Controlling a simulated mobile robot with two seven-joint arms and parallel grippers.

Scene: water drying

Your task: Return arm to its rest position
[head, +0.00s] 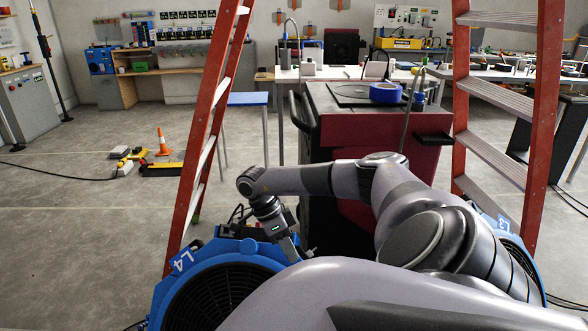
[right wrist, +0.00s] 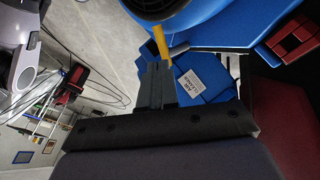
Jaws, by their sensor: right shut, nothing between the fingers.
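My right arm reaches across the head view from the right and bends down at the wrist. My right gripper (head: 298,252) points down beside the blue fan labelled L4 (head: 210,250). In the right wrist view, its two fingers (right wrist: 156,72) are together with nothing between them. Blue casing (right wrist: 205,82) with a white label lies just beyond the fingertips there. A yellow strip (right wrist: 182,44) shows close to the tips; whether they touch cannot be told. My left gripper is not in view.
A red ladder (head: 206,130) stands close on the left, another (head: 504,110) on the right. A red cart (head: 360,130) with a blue roll (head: 385,92) stands ahead. A second blue fan (head: 520,262) is partly behind my arm. An orange cone (head: 162,143) stands on the open floor at left.

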